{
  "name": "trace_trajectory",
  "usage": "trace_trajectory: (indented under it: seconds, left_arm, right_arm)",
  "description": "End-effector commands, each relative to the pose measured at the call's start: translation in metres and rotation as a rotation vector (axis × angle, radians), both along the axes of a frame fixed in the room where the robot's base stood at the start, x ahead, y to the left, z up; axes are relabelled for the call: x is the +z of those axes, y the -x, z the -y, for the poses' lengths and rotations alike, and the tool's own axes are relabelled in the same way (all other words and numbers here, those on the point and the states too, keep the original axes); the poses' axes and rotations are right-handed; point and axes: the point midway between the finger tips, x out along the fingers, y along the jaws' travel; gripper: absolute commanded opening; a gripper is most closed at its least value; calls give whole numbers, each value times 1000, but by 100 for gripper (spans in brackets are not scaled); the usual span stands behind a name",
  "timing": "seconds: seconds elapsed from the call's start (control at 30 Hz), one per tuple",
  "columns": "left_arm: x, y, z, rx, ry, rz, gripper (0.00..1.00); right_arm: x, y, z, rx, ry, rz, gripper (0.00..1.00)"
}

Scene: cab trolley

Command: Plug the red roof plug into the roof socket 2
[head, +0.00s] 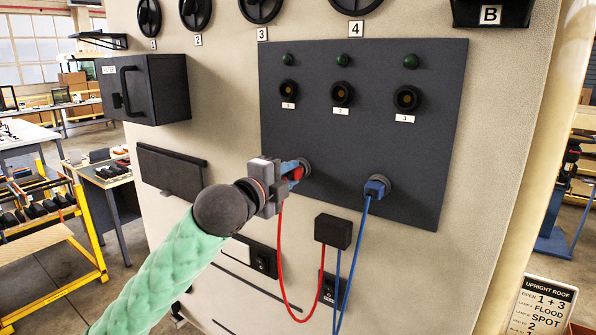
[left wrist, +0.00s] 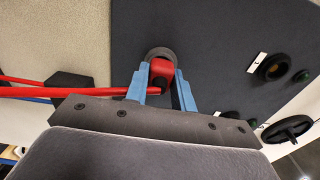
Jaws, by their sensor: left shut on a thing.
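The red roof plug (head: 295,174) is between the blue fingers of my left gripper (head: 299,170), which is shut on it. The left wrist view also shows the red plug (left wrist: 161,71) between the fingers, in front of a round grey ring (left wrist: 157,53) low on the dark panel. I cannot tell how deep the plug sits in that ring. Its red cable (head: 285,262) hangs down in a loop. Roof socket 2 (head: 342,93) is a dark round socket with an empty-looking opening, in the middle of the upper row, above and right of my gripper. My right gripper is out of view.
Socket 1 (head: 288,88) and socket 3 (head: 407,98) flank socket 2, with green lamps above. A blue plug (head: 376,187) sits in a lower ring, its blue cable (head: 352,258) hanging. A black box (head: 333,230) is below. A dark cabinet (head: 150,90) juts out at left.

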Motion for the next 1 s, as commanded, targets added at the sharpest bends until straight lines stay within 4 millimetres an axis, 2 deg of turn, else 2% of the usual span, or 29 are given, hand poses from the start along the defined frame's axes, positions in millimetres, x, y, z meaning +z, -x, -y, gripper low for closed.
trace_trajectory:
  seconds: [1.0]
  left_arm:
    - [0, 27, -19, 0, 0, 0, 0]
  right_arm:
    - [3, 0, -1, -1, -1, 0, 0]
